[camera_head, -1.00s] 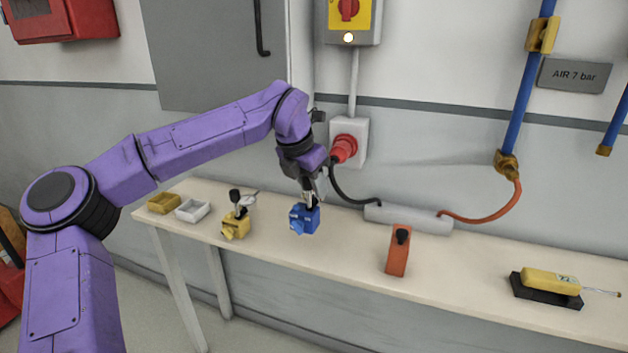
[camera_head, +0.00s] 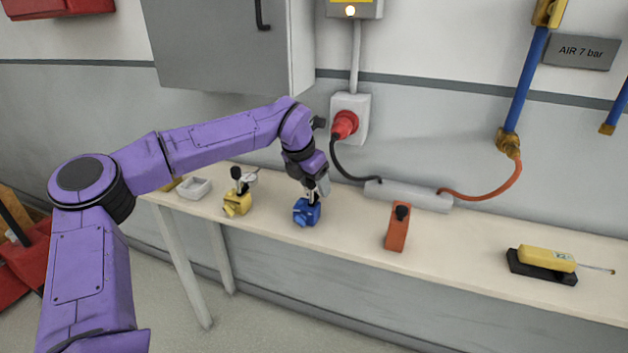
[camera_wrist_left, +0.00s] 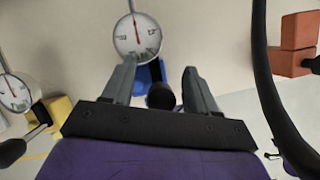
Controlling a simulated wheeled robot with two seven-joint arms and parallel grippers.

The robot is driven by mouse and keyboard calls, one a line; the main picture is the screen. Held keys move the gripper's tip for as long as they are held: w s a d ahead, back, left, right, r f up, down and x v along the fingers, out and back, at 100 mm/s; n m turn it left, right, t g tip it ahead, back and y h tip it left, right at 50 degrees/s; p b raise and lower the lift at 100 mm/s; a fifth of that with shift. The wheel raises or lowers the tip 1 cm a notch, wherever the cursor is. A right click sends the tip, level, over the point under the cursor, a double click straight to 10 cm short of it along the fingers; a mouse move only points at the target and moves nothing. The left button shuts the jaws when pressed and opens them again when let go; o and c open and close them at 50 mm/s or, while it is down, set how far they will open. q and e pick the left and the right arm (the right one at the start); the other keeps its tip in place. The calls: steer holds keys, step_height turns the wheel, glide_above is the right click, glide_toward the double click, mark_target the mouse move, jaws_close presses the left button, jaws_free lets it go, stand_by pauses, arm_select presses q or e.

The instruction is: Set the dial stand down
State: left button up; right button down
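The blue dial stand (camera_head: 307,212) stands upright on the bench (camera_head: 350,238), left of the orange block. In the left wrist view its round white dial (camera_wrist_left: 137,37) faces me, with the blue base (camera_wrist_left: 150,75) partly hidden behind my fingers and its black knob. My left gripper (camera_head: 315,192) is right above the stand. In the left wrist view its two fingers (camera_wrist_left: 160,85) are spread on either side of the black knob, with a gap at each side. My right gripper is not in view.
A yellow dial stand (camera_head: 237,206) is to the left, near a pale tray (camera_head: 194,188). An orange block (camera_head: 397,230) and a yellow tool on a black holder (camera_head: 545,262) are to the right. A grey bar (camera_head: 410,194) with cables lies behind.

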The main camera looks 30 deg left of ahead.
arm_select(q)
steer(key=v, duration=1.2)
steer(key=shift+s, duration=0.1)
